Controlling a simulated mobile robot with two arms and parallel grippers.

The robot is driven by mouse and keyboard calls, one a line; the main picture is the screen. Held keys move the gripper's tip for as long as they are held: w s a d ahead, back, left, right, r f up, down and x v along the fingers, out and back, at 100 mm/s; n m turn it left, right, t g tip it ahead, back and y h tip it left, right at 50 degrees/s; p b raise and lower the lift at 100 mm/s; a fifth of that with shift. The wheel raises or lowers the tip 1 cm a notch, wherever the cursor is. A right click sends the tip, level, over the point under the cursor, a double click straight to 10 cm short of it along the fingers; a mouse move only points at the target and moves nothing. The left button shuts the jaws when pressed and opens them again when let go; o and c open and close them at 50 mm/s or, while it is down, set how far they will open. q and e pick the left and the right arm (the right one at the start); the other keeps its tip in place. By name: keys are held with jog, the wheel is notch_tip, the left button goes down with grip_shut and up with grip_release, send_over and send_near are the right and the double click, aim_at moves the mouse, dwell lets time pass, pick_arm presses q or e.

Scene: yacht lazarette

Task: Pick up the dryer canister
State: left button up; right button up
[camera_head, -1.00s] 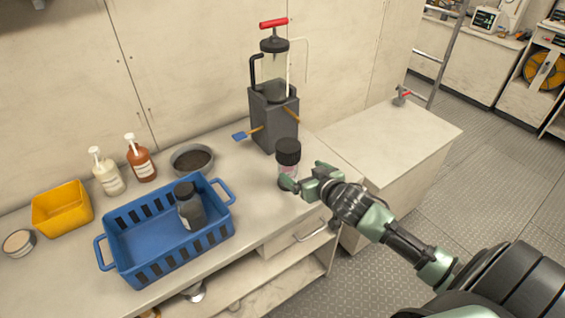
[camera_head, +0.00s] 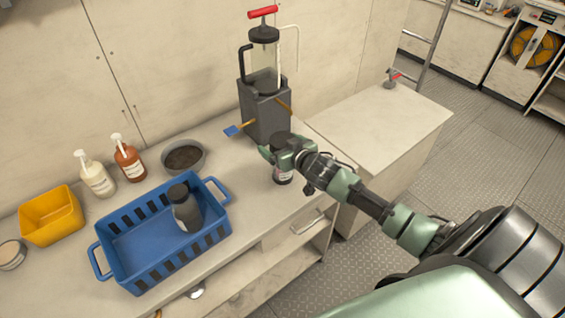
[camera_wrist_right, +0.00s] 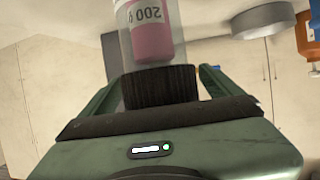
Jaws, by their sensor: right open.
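The canister (camera_head: 283,177) stands upright on the bench in front of the grey pump stand. It is a clear jar with a black lid, and the wrist view shows pink contents and a "200 g" label on the canister (camera_wrist_right: 152,40). My right gripper (camera_head: 272,152) is at the height of the lid and hides part of the jar in the head view. In the wrist view the open fingers (camera_wrist_right: 157,88) lie on both sides of the ribbed black lid (camera_wrist_right: 160,86). I cannot tell whether they touch it. My left gripper is not in view.
A hand pump with a red handle (camera_head: 263,12) rises from the grey stand (camera_head: 265,113) close behind. A blue crate (camera_head: 150,255) holds a dark bottle (camera_head: 185,208). A grey bowl (camera_head: 183,158), two pump bottles and a yellow bin (camera_head: 50,215) stand left. The right counter is mostly clear.

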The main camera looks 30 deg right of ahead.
jog(key=shift+x, duration=0.75)
jog(key=shift+c, duration=0.3)
jog(key=shift+s, duration=0.1)
grip_shut()
jog(key=shift+r, duration=0.1)
jog(key=shift+r, duration=0.15)
